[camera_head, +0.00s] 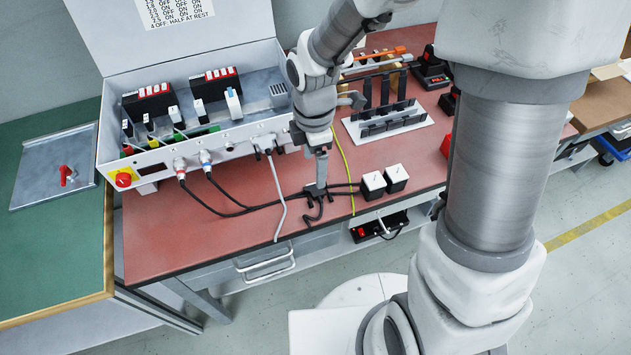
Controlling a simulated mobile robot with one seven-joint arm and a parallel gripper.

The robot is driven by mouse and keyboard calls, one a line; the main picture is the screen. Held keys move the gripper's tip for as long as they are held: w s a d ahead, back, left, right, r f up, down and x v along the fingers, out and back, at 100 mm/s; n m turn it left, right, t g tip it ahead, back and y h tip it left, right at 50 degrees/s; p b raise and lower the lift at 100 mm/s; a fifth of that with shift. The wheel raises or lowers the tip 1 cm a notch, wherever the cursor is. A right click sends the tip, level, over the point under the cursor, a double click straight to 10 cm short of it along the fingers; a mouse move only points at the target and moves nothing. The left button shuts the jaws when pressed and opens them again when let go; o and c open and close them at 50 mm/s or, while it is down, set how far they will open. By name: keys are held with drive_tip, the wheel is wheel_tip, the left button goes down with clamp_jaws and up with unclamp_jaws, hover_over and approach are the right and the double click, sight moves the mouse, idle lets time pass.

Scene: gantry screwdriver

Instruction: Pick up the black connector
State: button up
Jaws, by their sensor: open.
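My gripper (317,192) points down over the front part of the red bench top, near the front edge. Its jaws are open. Black cables (232,212) run from the front of the control box to the spot under my gripper. A small black connector (311,217) appears at a cable end just below the jaws. The gripper partly hides this spot, and I cannot tell whether the connector lies between the fingers or touches them.
The open control box (145,171) stands left of my gripper, with a grey cable (278,195) hanging from it. Two white-topped black blocks (384,181) sit close on the right. A yellow-green cable (345,165) passes between. A tool rack (388,122) stands behind. The front left bench is clear.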

sight(315, 189)
wheel_tip(315, 189, down, 8)
drive_tip(key=b, duration=0.2)
drive_tip(key=shift+f+b, duration=0.2)
drive_tip(key=shift+b, duration=0.1)
clamp_jaws()
idle(0.3)
